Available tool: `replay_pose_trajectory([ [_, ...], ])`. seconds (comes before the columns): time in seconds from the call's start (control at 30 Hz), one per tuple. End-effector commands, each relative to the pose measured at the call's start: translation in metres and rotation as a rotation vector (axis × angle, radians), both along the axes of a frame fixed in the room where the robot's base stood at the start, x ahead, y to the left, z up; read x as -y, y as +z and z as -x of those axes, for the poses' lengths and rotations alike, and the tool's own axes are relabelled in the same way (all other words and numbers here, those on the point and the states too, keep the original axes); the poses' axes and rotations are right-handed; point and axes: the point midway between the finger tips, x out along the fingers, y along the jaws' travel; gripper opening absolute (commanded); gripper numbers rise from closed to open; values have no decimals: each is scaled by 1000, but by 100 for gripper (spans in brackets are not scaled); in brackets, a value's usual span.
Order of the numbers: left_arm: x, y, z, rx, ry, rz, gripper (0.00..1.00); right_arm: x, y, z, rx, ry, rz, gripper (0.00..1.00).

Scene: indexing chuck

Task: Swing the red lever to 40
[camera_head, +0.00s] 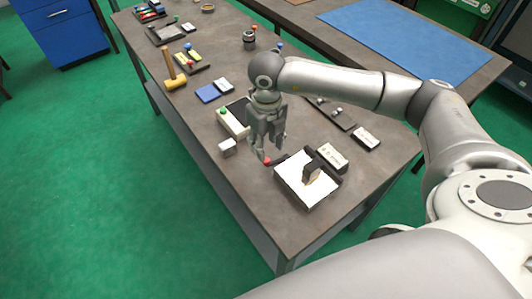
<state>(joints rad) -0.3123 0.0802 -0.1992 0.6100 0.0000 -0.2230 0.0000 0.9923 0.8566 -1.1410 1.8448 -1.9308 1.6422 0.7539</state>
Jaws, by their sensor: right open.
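A red knob (266,161), which looks like the end of the red lever, shows at the left edge of a black-framed device with a white face (295,187). A dark upright block (311,173) stands on that face. The rest of the lever and any scale numbers are too small or hidden to read. My right gripper (261,150) points down just above and beside the red knob. Its fingers are open, and I cannot tell whether they touch the knob. My left gripper is out of view.
A small pale cube (228,147) and a white box with a green knob (232,121) lie close to the gripper. White labelled blocks (332,157) stand behind the device. A wooden mallet (174,74) and other fixtures are farther back. The table's front corner is clear.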

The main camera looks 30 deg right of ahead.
Motion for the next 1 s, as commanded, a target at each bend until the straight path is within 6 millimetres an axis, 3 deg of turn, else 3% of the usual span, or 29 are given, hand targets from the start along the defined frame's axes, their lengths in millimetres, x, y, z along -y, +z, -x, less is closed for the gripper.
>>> replay_pose_trajectory([
  [0.3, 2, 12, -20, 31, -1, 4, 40, 0, -50, 0, -1, -2, 0, 42],
  [0.43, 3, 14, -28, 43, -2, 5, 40, 0, -59, 0, -1, 0, 0, 42],
  [0.73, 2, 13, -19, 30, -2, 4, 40, 0, -62, 0, 0, -1, 0, 42],
  [1.0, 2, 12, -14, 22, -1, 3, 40, 0, -61, 0, 1, -1, 0, 7],
])
